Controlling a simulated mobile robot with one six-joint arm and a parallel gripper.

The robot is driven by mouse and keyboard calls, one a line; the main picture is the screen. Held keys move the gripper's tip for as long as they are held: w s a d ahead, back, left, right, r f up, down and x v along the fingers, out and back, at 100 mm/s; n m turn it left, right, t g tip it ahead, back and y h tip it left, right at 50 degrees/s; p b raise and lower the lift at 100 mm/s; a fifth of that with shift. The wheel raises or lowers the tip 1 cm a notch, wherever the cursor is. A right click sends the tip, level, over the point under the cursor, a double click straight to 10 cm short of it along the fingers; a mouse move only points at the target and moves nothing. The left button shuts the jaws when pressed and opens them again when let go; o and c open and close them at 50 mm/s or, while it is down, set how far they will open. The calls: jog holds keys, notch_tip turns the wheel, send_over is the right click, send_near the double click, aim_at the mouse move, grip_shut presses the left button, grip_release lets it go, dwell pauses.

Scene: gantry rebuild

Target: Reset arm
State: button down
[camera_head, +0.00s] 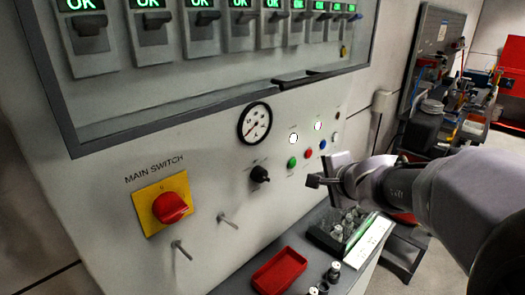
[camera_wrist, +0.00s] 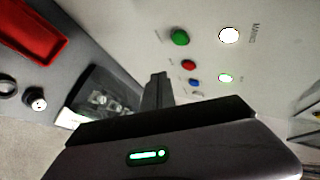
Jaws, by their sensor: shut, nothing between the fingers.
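My gripper (camera_head: 316,181) is at the right of the head view, in front of the panel below the coloured buttons. It is shut and empty. In the wrist view its dark fingers (camera_wrist: 157,92) point toward the panel, apart from the green button (camera_wrist: 180,37), red button (camera_wrist: 189,65) and blue button. My arm comes in from the right edge of the head view. The red main switch (camera_head: 170,207) sits on a yellow plate at the left of the panel. A round gauge (camera_head: 255,123) and a black knob (camera_head: 260,174) are near the middle.
A red tray (camera_head: 280,271) and small metal parts lie on the grey shelf below the panel. A dark box (camera_wrist: 105,92) with parts stands close to my gripper. A cluttered tool area is behind my arm.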

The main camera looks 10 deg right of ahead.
dwell(0.5)
jog(key=s+a+r+n+g+y, duration=0.1)
jog(key=s+a+n+y, duration=0.15)
jog(key=a, duration=0.25)
jog(key=s+a+r+n+y, duration=0.1)
jog(key=s+a+n, duration=0.1)
jog(key=s+a, duration=0.25)
jog(key=s+a+f+n+g, duration=0.25)
jog(key=s+a+n, duration=0.25)
jog(key=s+a, duration=0.45)
jog(key=s+d+f+n+g+h, duration=0.1)
jog(key=s+d+f+n+g, duration=0.1)
jog(key=s, duration=0.8)
jog(key=shift+s+d+f+n, duration=0.25)
jog(key=shift+d+f+n, duration=0.2)
jog(key=shift+d+f, duration=0.35)
jog(key=shift+a+f, duration=0.1)
jog(key=shift+a, duration=0.05)
